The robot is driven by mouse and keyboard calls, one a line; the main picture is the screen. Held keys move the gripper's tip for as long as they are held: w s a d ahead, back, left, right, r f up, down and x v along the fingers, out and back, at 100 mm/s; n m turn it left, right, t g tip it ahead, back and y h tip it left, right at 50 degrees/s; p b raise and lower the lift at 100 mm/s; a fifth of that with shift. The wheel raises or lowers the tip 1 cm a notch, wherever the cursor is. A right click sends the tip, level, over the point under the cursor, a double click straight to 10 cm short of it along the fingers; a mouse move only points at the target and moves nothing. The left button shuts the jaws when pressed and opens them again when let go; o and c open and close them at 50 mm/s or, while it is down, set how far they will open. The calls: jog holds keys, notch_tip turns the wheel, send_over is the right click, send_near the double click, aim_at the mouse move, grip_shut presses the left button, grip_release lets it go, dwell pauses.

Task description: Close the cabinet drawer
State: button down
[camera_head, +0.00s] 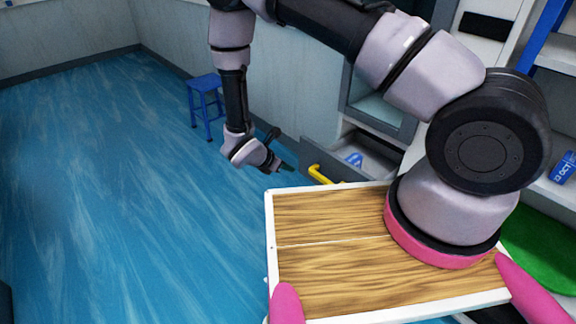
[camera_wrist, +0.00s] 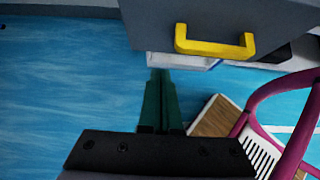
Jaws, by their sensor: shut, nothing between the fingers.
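The cabinet drawer (camera_head: 322,160) stands open, pulled out from the cabinet, with a grey front and a yellow handle (camera_head: 318,174). In the wrist view the drawer front (camera_wrist: 150,22) fills the top, with the yellow handle (camera_wrist: 213,47) right of the fingers. My gripper (camera_head: 287,167) is just left of the drawer front, outside the drawer. Its dark green fingers (camera_wrist: 161,75) are together and empty, with the tips near the front's edge. I cannot tell whether they touch it. Part of the drawer is hidden behind my wooden-topped base and arm.
A blue-and-white item (camera_head: 354,159) lies in the drawer. A blue stool (camera_head: 206,95) stands by the wall. Open blue floor (camera_head: 110,180) lies to the left. Shelves with a blue box (camera_head: 564,167) and a green round surface (camera_head: 545,250) are at right.

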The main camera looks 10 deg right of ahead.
aim_at(306, 166)
jog(key=shift+w+d+f, duration=0.75)
jog(key=shift+w+d, duration=0.1)
jog(key=shift+d, duration=0.3)
jog(key=shift+w+d+f, duration=0.75)
jog(key=shift+w+d, duration=0.05)
jog(key=shift+d, duration=0.4)
jog(key=shift+w+d+f, duration=0.75)
jog(key=shift+w+d, duration=0.1)
jog(key=shift+d, duration=0.3)
jog(key=shift+d, duration=0.1)
